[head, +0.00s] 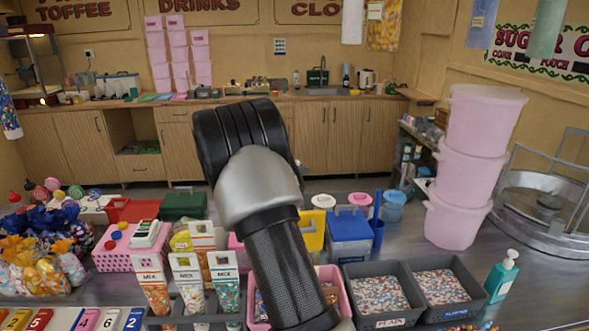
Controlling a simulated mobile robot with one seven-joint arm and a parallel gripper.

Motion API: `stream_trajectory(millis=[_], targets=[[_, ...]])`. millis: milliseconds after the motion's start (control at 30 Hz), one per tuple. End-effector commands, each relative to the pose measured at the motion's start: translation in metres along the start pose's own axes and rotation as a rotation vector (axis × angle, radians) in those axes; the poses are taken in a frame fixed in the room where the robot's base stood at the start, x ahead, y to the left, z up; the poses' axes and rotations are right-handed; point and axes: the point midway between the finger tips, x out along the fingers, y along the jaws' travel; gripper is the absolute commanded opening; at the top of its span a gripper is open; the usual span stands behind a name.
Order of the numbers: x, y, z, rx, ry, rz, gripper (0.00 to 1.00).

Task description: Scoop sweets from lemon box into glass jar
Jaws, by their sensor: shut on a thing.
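My arm rises from the bottom centre, and its bulky black joint stands in front of the back cabinets. My gripper does not show, so whatever it holds is out of sight. I cannot pick out the lemon box for certain. A yellow box (311,236) stands right of my arm, beside a blue box (349,241), and its contents do not show. A pink-rimmed box (345,297) is partly hidden behind my forearm. I cannot make out a glass jar or a scoop; my arm covers the middle of the counter.
Grey bins of small sweets (374,317) stand at front right, near a teal pump bottle (502,277). Tall clear packs of sweets (188,283) stand left of my arm. Stacked pink tubs (470,165) and a round metal machine (545,212) stand at right. Bagged sweets (45,260) crowd the left.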

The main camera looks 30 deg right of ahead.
Motion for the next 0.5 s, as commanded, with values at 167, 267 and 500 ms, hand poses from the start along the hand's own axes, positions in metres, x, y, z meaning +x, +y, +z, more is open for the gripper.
stream_trajectory(millis=[167, 267, 500], targets=[[0.004, 0.0, -0.008, 0.0, 0.0, 0.0, 0.0], [0.007, 0.0, -0.015, 0.0, 0.0, 0.0, 0.0], [0.013, 0.0, -0.033, 0.0, 0.0, 0.001, 0.0]])
